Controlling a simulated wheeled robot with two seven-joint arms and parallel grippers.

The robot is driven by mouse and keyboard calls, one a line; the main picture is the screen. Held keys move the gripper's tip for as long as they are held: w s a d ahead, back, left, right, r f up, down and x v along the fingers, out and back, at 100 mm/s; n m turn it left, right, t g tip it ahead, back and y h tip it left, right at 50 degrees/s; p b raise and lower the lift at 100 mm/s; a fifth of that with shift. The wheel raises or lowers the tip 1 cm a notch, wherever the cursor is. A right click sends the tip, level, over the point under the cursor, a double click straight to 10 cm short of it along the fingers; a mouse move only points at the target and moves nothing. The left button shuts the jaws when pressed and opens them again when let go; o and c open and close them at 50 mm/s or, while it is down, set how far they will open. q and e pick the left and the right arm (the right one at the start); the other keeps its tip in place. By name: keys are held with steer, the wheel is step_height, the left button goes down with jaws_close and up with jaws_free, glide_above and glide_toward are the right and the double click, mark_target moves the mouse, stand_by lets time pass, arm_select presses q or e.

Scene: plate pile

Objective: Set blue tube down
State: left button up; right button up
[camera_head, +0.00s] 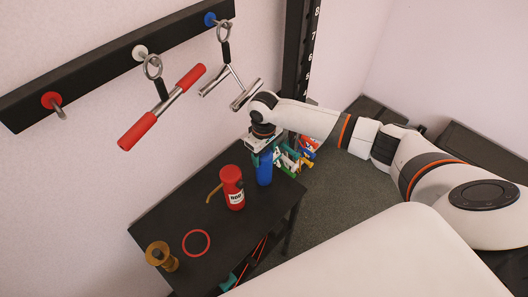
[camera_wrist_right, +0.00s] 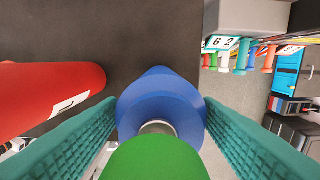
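The blue tube (camera_head: 264,171) is upright over the right part of the black table (camera_head: 165,215). I cannot tell whether its base touches the tabletop. My right gripper (camera_head: 263,146) is at its top, pointing down. In the right wrist view the tube (camera_wrist_right: 160,92) lies between the two teal fingers, close against both, and my right gripper (camera_wrist_right: 160,110) appears shut on it. A green round end (camera_wrist_right: 155,160) is nearest that camera. My left gripper is not in view.
A red cylinder (camera_head: 232,185) stands just left of the tube. A red ring (camera_head: 196,243) and a brown spool (camera_head: 161,256) are at the table's near left. A rack with coloured handles (camera_head: 292,160) is beyond the right edge. Handles hang from the wall rail (camera_head: 100,65).

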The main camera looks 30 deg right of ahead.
step_height(320, 180, up, 6)
steer(key=shift+r+b, duration=0.2)
steer(key=shift+b, duration=0.7)
steer(key=shift+r, duration=0.7)
